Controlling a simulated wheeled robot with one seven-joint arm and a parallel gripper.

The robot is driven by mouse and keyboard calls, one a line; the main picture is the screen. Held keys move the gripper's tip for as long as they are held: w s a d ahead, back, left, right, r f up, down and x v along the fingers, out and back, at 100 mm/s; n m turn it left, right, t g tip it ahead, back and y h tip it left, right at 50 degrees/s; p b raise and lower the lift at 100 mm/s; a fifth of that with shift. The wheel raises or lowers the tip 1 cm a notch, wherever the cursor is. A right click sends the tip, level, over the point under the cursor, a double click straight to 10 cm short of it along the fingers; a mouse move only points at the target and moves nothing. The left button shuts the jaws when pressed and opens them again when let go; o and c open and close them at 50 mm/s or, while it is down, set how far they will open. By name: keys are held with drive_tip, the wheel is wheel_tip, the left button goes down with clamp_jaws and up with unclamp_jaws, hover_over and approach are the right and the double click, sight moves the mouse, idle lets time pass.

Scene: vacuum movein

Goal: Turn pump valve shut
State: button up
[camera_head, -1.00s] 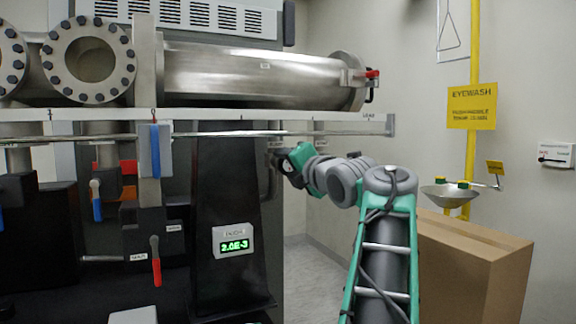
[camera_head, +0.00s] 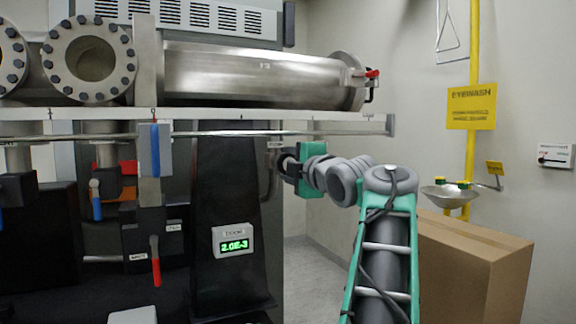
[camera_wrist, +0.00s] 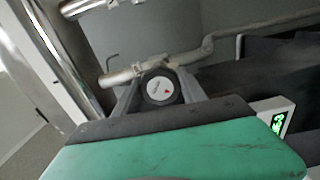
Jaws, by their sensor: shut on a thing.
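My gripper (camera_wrist: 160,93) is shut on this knob, one finger on each side. In the head view my gripper (camera_head: 281,164) is below the right part of the long shelf, beside the black column. The knob itself is too small and covered to make out there.
A bare horizontal rail (camera_head: 225,134) and the shelf (camera_head: 250,114) with a large steel cylinder (camera_head: 255,75) run just above my gripper. Red-handled (camera_head: 155,262) and blue-handled (camera_head: 155,150) levers are at left. A cardboard box (camera_head: 465,265) stands at right, near an eyewash basin (camera_head: 447,193).

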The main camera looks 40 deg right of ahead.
drive_tip(key=m, duration=0.3)
drive_tip(key=shift+m, duration=0.4)
drive_tip(key=m+p, duration=0.1)
drive_tip(key=m, duration=0.2)
drive_tip(key=m+p, duration=0.1)
drive_tip(key=m, duration=0.3)
drive_tip(key=m+p, duration=0.1)
drive_tip(key=m, duration=0.2)
drive_tip(key=shift+m+p, duration=0.35)
drive_tip(key=shift+m, duration=0.05)
drive_tip(key=m+p, duration=0.1)
drive_tip(key=m, duration=0.2)
drive_tip(key=shift+m+p, duration=0.3)
drive_tip(key=m+p, duration=0.1)
drive_tip(key=m, duration=0.2)
drive_tip(key=shift+r+m+p, duration=0.1)
drive_tip(key=shift+m+p, duration=0.3)
drive_tip(key=m+p, duration=0.2)
drive_tip(key=m, duration=0.1)
drive_tip(key=shift+a+m+p, duration=0.1)
drive_tip(key=shift+m+p, duration=0.85)
drive_tip(key=shift+m, duration=0.95)
